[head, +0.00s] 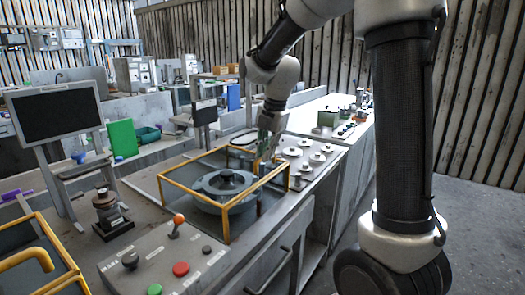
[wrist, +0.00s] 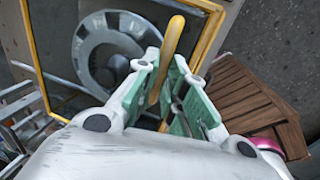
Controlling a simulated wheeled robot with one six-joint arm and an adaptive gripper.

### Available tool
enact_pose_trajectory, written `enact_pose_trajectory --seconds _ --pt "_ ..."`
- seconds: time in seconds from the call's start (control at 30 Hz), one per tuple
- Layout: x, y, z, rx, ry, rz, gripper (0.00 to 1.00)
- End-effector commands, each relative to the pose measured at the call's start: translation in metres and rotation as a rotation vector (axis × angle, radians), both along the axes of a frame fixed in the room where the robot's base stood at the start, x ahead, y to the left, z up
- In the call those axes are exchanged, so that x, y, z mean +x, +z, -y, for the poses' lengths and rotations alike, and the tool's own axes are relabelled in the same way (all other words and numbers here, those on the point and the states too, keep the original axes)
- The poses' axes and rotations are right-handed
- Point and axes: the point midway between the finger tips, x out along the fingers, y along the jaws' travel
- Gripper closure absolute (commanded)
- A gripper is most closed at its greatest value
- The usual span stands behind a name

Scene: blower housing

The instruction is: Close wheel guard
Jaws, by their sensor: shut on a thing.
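The wheel guard is a yellow-edged frame (head: 190,191) on the bench, standing around a grey round wheel (head: 222,182) with a dark hub. In the wrist view the wheel (wrist: 92,42) lies behind the guard's yellow edge (wrist: 38,62). My gripper (head: 267,152) is at the guard's back right side. In the wrist view its green fingers (wrist: 165,72) are shut on a yellow handle (wrist: 171,38), with the handle's upper end sticking out between them. The handle's lower part is hidden by the fingers. I cannot tell from these views how far the guard is swung.
A control panel (head: 165,262) with a red-orange lever and coloured buttons is in front. Another yellow frame with a handle (head: 30,257) is at lower left. A monitor (head: 55,112) stands at left. Several round pale discs (head: 292,152) lie right of the guard. Floor (head: 335,215) is clear at right.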

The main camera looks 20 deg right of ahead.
Motion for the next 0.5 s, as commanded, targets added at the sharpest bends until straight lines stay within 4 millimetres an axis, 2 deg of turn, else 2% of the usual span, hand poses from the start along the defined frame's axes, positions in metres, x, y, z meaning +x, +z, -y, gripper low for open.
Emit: enact_pose_trajectory --seconds 0.03,0.07,0.13,0.17,0.5 --pt "-0.0025 -0.0004 0.0023 -0.004 0.001 -0.008 1.00" --pt "-0.0026 -0.0004 0.0024 -0.004 0.000 -0.008 0.82" --pt "-0.0026 -0.0005 0.0021 -0.004 0.000 -0.008 0.70" --pt "-0.0025 -0.0005 0.0020 -0.004 0.000 -0.008 0.66" --pt "-0.0017 0.0021 0.0014 -0.002 0.000 -0.005 0.66"
